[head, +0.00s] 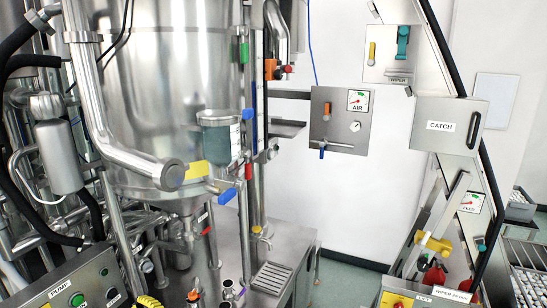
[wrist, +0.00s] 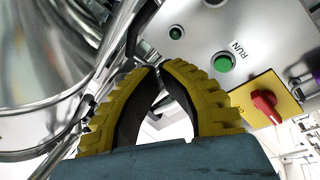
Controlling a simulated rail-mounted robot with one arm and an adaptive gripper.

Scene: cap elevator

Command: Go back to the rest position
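My gripper (wrist: 158,67) fills the lower middle of the wrist view, with two yellow ribbed fingers rising from a teal base. The fingertips meet or nearly meet, and I see nothing held between them. A light gap shows between the fingers lower down. In the wrist view the fingers are in front of a grey control panel (wrist: 205,35) with green buttons, a RUN label and a red knob on a yellow plate. I cannot tell whether the tips touch the panel. In the head view only a yellow ribbed piece, which looks like my gripper (head: 149,302), shows at the bottom edge.
A large steel tank (head: 165,80) with pipes and hoses stands at the left. A panel labelled PUMP (head: 60,290) is at the lower left. The AIR panel (head: 340,118) and the CATCH box (head: 447,126) are at the right. Floor shows between the steel bench (head: 285,240) and the right-hand station.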

